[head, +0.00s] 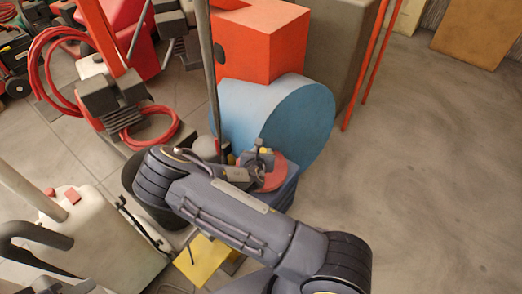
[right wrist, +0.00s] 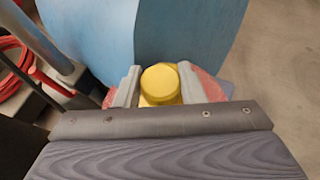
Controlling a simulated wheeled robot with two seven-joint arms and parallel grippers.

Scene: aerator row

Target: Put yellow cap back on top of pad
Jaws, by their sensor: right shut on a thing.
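The yellow cap (right wrist: 160,80) is round and sits between the two grey fingers of my right gripper (right wrist: 160,87) in the right wrist view. In the head view only a small bit of the cap (head: 266,150) shows at my right gripper (head: 261,159). The right gripper is shut on the cap. The red round pad (head: 274,178) lies under the gripper in the head view, and parts of it (right wrist: 208,86) show on both sides of the fingers in the right wrist view. I cannot tell whether the cap touches the pad. My left gripper is not in view.
A big blue rounded housing (head: 300,115) stands right behind the pad, with an orange-red box (head: 258,45) behind it. A grey pole (head: 209,75) rises close to the left. Machines with red hoses (head: 62,95) crowd the left. The floor at right (head: 435,165) is clear.

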